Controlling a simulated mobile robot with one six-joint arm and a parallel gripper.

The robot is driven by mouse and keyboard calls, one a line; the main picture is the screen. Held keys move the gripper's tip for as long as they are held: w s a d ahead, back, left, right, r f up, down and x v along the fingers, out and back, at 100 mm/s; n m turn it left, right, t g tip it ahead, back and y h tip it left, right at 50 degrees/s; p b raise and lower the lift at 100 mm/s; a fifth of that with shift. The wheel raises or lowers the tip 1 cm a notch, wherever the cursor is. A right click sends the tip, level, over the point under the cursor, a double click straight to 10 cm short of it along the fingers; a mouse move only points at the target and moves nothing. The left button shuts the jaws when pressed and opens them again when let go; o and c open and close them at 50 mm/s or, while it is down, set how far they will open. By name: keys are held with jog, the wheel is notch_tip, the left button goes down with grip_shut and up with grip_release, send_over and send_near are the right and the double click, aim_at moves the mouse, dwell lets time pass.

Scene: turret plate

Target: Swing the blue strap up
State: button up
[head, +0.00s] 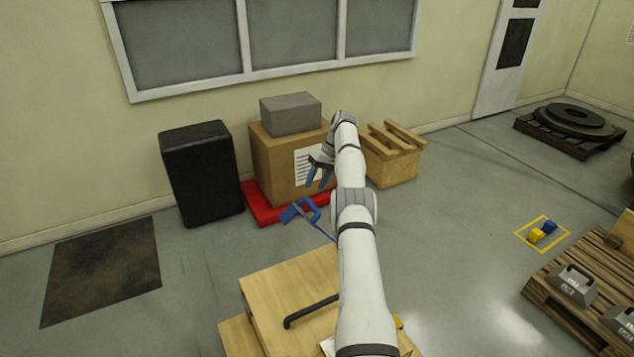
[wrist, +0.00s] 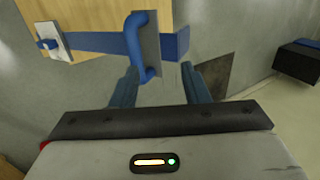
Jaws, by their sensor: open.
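The blue strap (head: 321,230) shows in the head view, running from the wooden box toward a blue end piece (head: 298,212), partly behind my arm. In the wrist view the strap (wrist: 105,43) lies across the picture over a wooden surface. It carries a grey plate (wrist: 147,38) with a blue loop handle (wrist: 141,22). My gripper (wrist: 158,76) is open, and the lower end of the handle is between its two blue-grey fingers, with nothing clamped. In the head view my gripper (head: 319,178) is just above and beyond the blue end piece. Whether the fingers touch the handle, I cannot tell.
The wooden box (head: 265,283) with a black bar (head: 310,311) stands below my arm. Behind are a cardboard box (head: 270,165) on a red base (head: 262,208), a black bin (head: 200,175) and a wooden crate (head: 395,165). Floor to the left is clear around a dark mat (head: 102,267).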

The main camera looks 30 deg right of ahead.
aim_at(304, 215)
jog(key=shift+c, duration=0.4)
